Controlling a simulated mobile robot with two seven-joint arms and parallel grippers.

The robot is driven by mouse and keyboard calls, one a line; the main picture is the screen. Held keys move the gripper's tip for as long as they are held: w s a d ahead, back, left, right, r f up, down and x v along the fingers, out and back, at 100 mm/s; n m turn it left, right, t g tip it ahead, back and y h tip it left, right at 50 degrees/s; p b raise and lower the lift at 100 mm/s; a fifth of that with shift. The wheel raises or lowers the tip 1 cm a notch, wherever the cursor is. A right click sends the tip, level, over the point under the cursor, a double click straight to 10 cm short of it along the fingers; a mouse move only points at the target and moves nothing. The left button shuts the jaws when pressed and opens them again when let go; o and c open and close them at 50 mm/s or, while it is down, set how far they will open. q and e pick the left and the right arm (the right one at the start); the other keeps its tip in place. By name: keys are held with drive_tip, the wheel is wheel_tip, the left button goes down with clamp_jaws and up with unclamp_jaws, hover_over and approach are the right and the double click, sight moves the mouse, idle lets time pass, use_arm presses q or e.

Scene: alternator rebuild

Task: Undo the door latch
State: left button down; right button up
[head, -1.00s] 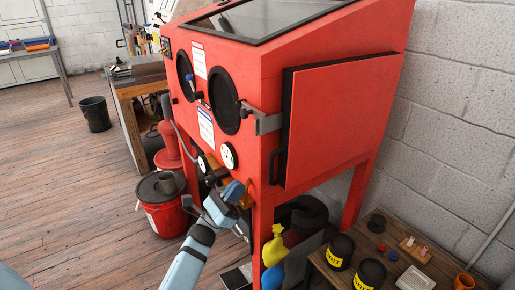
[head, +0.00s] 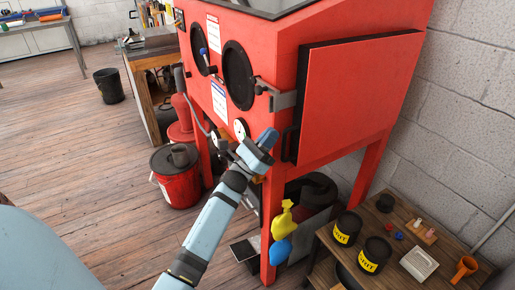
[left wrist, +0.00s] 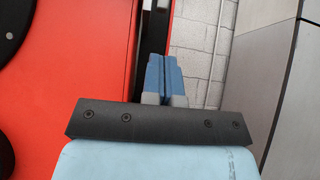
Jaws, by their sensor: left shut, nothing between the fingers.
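The red blasting cabinet (head: 270,60) stands in the middle of the head view. Its side door (head: 360,95) is a red panel with a black edge, lying against the cabinet's right side. The latch (head: 283,101) is a grey metal bracket at the front corner, with a black knob (head: 261,89) at its left end. A black door handle (head: 289,143) sits low near the door's front edge. My left gripper (head: 266,139) is shut and empty, below the latch and left of the handle. The left wrist view shows its closed blue fingers (left wrist: 163,75) before a dark vertical edge; contact is unclear.
A low wooden table (head: 405,235) with black tubs (head: 375,254) and small parts stands at the lower right. A yellow spray bottle (head: 284,219) hangs by the cabinet leg. A red bucket (head: 177,185) stands left. A block wall (head: 470,100) is close behind the cabinet.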

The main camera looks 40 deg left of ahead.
sight(260, 94)
use_arm(q)
drive_tip(key=shift+w+r+p, duration=0.1)
drive_tip(key=shift+r+p, duration=0.45)
drive_tip(key=shift+r, duration=1.55)
drive_tip(key=shift+n+y, duration=0.3)
